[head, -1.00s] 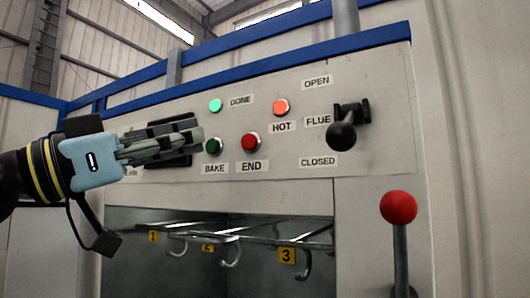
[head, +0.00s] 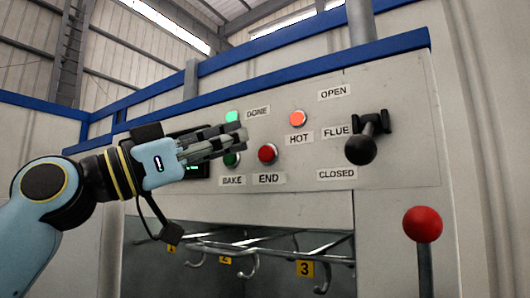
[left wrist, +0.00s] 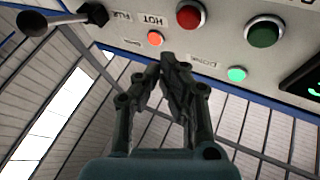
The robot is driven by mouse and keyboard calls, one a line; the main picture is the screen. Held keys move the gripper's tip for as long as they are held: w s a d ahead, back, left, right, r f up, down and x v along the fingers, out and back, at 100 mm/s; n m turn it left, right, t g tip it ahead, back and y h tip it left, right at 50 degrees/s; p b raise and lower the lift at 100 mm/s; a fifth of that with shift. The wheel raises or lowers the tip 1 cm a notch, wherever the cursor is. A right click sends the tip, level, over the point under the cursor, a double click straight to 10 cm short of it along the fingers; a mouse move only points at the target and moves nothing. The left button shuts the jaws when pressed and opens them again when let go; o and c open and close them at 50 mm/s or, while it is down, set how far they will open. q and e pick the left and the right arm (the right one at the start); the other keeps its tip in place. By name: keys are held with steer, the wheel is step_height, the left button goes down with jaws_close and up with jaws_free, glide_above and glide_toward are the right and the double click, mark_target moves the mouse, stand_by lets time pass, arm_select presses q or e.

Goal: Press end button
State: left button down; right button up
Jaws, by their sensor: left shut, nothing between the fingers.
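The red END button (head: 267,153) is on the grey control panel (head: 300,190), above its END label. It also shows in the left wrist view (left wrist: 190,15), beyond my fingertips and upside down. The green BAKE button (head: 231,159) is left of it and partly behind my fingers. My left gripper (head: 243,137) is shut and empty. In the head view its fingertips lie just left of the END button, with a gap in the picture. In the left wrist view my left gripper (left wrist: 175,60) points towards the panel. I cannot tell if it touches anything. My right gripper is not in view.
Green DONE light (head: 232,117) and orange HOT light (head: 297,118) are lit above the buttons. A black flue lever (head: 361,149) sticks out on the right. A red-knobbed lever (head: 422,224) stands lower right. Hooks (head: 247,268) hang in the opening below.

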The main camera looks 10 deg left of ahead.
mark_target(267, 154)
arm_select(q)
steer(key=w, duration=0.1)
steer(key=w+d+b, duration=0.1)
steer(key=w, duration=0.1)
steer(key=shift+w+d, duration=0.15)
steer(key=shift+w, duration=0.1)
stand_by(0.5)
stand_by(0.8)
steer(key=shift+w+d+b, duration=0.15)
steer(key=shift+w+b, duration=0.2)
steer(key=shift+w, duration=0.05)
